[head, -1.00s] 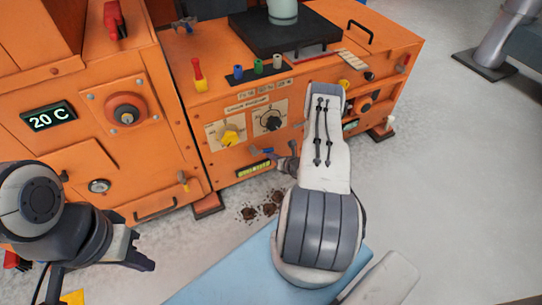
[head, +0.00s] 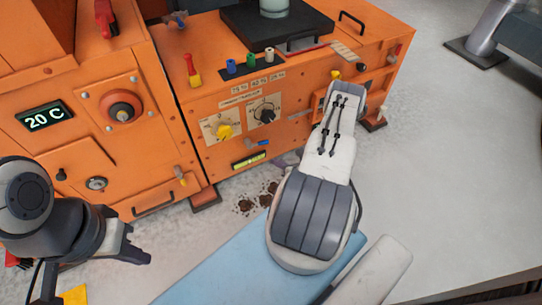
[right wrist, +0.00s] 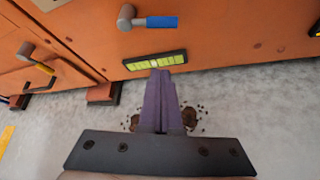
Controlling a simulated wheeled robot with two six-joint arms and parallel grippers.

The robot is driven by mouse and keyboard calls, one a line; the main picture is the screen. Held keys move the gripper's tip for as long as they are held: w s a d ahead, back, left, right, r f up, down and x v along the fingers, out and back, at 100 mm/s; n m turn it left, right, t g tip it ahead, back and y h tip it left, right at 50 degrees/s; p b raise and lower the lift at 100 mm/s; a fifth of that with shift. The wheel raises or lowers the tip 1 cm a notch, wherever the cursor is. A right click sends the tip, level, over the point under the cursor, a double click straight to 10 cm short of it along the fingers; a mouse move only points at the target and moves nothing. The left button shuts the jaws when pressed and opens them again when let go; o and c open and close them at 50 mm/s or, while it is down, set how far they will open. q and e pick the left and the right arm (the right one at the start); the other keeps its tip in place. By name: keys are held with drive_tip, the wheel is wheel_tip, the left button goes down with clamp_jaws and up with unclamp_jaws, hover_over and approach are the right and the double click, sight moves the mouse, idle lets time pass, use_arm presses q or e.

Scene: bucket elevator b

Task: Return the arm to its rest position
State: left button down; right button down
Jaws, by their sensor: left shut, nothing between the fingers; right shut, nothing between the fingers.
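My right arm (head: 318,200) reaches forward over the floor in front of the orange machine (head: 300,110). Its gripper (head: 286,161) is mostly hidden behind the arm in the head view. In the right wrist view the right gripper (right wrist: 160,78) is shut and empty, its fingers together below a yellow-green level strip (right wrist: 155,60) and a blue-handled valve (right wrist: 148,22). My left gripper (head: 138,256) is at the lower left of the head view, shut and empty, apart from the machine.
Brown dirt clumps (head: 258,198) lie on the grey floor by the machine's foot (head: 205,199). A light blue surface (head: 215,270) is at the bottom. An orange cabinet (head: 75,130) with a 20 C display stands at left. Open floor (head: 450,170) lies to the right.

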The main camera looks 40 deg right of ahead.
drive_tip(key=shift+s+r, duration=0.1)
drive_tip(key=shift+s, duration=0.2)
